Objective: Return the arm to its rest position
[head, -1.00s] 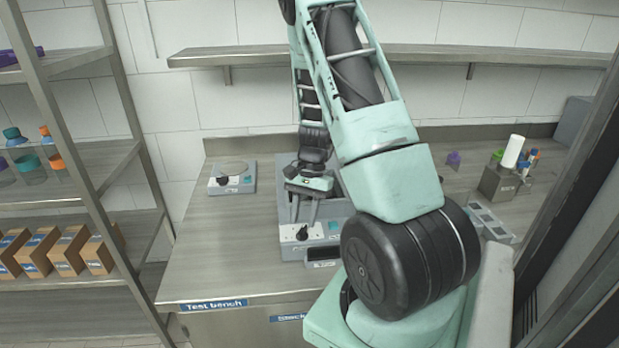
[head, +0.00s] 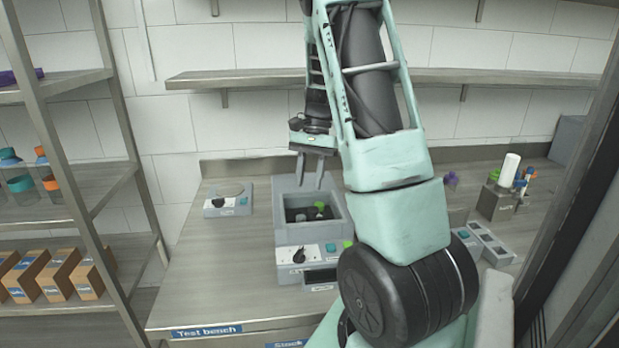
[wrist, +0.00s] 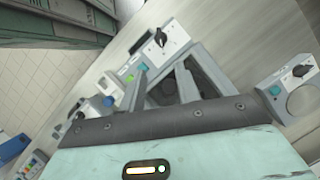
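My arm (head: 385,150) reaches up and over the bench, and its upper links hide part of the back wall and shelf. My gripper (head: 310,182) hangs above a grey open-topped box unit, pointing down, with its two fingers apart and nothing seen between them. In the wrist view the fingers (wrist: 162,80) also stand apart and empty. The grey box unit (head: 283,225) has a black knob and a green button on its front. Dark and green things lie inside it, partly too small to make out.
A small scale-like device (head: 228,206) stands left of the box unit. A wall shelf (head: 240,79) runs behind my arm. A rack (head: 95,120) with boxes is at left. A pen holder (head: 497,203) and a grey slotted tray (head: 487,243) are at right.

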